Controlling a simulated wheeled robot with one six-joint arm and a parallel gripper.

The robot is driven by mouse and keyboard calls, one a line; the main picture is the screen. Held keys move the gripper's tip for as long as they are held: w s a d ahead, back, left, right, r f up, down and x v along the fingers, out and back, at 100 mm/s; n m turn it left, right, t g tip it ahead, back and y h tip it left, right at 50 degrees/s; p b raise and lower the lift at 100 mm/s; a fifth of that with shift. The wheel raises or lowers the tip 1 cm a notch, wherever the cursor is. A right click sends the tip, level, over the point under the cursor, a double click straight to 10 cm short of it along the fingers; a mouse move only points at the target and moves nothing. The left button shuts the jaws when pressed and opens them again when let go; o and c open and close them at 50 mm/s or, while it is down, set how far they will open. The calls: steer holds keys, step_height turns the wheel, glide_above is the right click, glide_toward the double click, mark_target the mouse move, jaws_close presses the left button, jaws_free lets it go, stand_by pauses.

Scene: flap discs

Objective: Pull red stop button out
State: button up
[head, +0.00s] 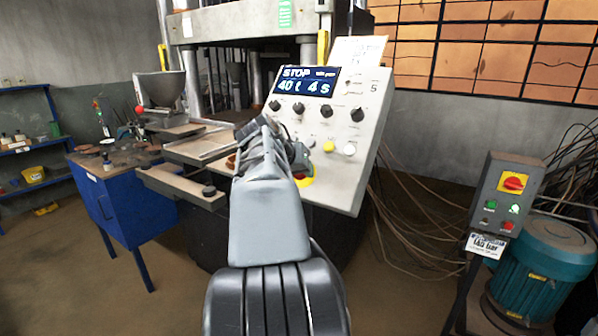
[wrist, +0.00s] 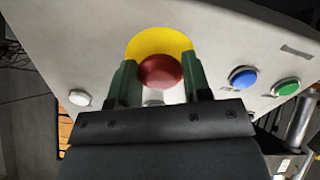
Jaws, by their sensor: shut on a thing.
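The red stop button (wrist: 160,71) is a round mushroom head in front of a yellow disc (wrist: 160,41) on the pale control panel, seen in the wrist view. My gripper (wrist: 158,79) has its two green fingers on either side of the red head and is shut on it. In the head view my arm covers most of the button; part of the yellow disc (head: 304,182) shows beside the arm, low on the control panel (head: 340,192).
The wrist view shows a white button (wrist: 79,98), a blue button (wrist: 243,78) and a green button (wrist: 286,87) near the fingers. In the head view, the panel has a lit STOP display (head: 306,81) and several black knobs. A switch box (head: 507,195) stands at right.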

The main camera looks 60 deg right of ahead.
steer(key=c, duration=0.6)
steer(key=shift+a+r, duration=0.5)
steer(key=shift+r, duration=0.05)
steer(key=shift+c, duration=0.2)
steer(key=o, duration=1.1)
steer(key=shift+a, duration=0.2)
steer(key=shift+o, duration=0.7)
steer(key=shift+d, duration=0.1)
steer(key=p+v, duration=0.1)
steer(key=v, duration=1.3)
steer(key=shift+f, duration=0.1)
